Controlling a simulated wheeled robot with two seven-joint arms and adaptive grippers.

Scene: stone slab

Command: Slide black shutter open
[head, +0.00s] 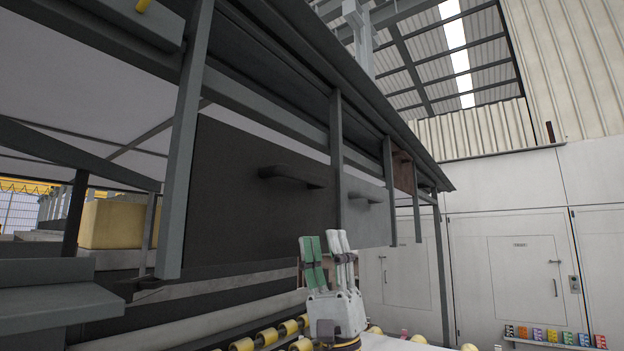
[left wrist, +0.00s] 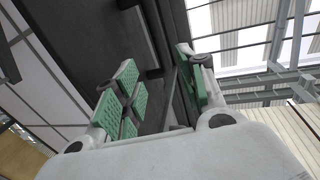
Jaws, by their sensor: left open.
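The black shutter (head: 255,205) is a flat dark panel hanging between grey posts under the slanted beam. Its dark bar handle (head: 293,176) sticks out near its upper right. A light grey shutter (head: 368,205) stands to its right. My left gripper (head: 326,242) points up, below and slightly right of the handle, apart from it and empty. In the left wrist view my left gripper (left wrist: 156,68) shows its green-padded fingers spread apart. The black shutter (left wrist: 85,35) fills the area beyond them. My right gripper is not in view.
A grey post (head: 337,160) separates the two shutters. Another grey post (head: 185,150) runs at the black shutter's left edge. Rollers with yellow ends (head: 268,337) lie below. Small coloured boxes (head: 553,338) sit on a shelf at far right.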

